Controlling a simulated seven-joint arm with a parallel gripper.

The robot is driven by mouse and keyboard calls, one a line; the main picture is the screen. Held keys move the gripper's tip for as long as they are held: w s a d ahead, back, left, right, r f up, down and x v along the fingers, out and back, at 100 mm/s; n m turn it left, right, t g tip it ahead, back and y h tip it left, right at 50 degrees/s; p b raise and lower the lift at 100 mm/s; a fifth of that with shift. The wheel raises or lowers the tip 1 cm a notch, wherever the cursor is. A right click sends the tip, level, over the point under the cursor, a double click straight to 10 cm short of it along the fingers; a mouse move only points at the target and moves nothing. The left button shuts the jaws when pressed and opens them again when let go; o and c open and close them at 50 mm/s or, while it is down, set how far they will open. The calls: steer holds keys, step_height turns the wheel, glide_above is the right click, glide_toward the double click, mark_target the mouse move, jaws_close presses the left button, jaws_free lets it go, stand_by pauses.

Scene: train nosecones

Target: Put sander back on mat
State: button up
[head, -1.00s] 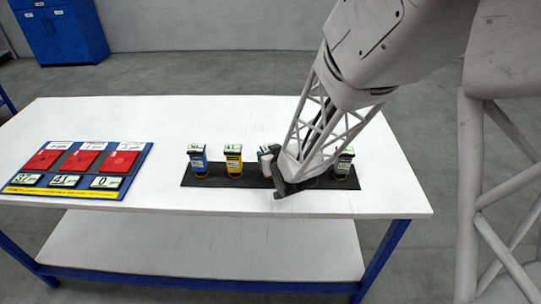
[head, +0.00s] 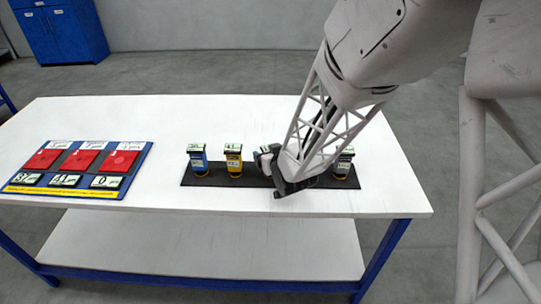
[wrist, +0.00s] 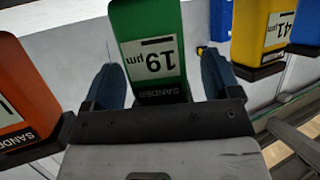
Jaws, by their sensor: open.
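A green sander (wrist: 148,25) with a "19 µm" label stands between the two dark blue fingers of my gripper (wrist: 162,82) in the wrist view. The fingers are open, one on each side of it. In the head view my gripper (head: 281,182) is low over the black mat (head: 217,182) and hides most of that sander. A blue sander (head: 198,162) and a yellow sander (head: 234,163) stand upright on the mat to the left. Another sander (head: 343,166) stands at the right end, partly behind my arm. The wrist view shows an orange sander (wrist: 22,85) at left.
A blue board (head: 128,165) with three red pads and number labels lies on the left of the white table (head: 250,125). The table is clear between board and mat, and behind the mat. A blue cabinet (head: 62,35) stands far back.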

steer(key=v, duration=1.2)
stand_by(0.5)
steer(key=shift+d, duration=0.1)
steer(key=shift+d+r, duration=0.1)
stand_by(0.4)
steer(key=s+d+r+m+g+h, duration=0.1)
steer(key=s+d+r+g+h, duration=0.1)
steer(key=s+d+r, duration=0.25)
steer(key=s+d+r+m+g+h, duration=0.2)
steer(key=s+d+r+g, duration=0.1)
steer(key=d, duration=0.3)
steer(key=s+d+r+g, duration=0.2)
steer(key=s+r, duration=0.1)
steer(key=s, duration=0.4)
steer(key=s+d+r+m+g+h, duration=0.1)
steer(key=s+d+r+g, duration=0.2)
steer(key=s, duration=0.5)
steer(key=shift+s+d+r+m, duration=0.2)
steer(key=shift+s+r+m, duration=0.05)
steer(key=shift+s+m, duration=0.05)
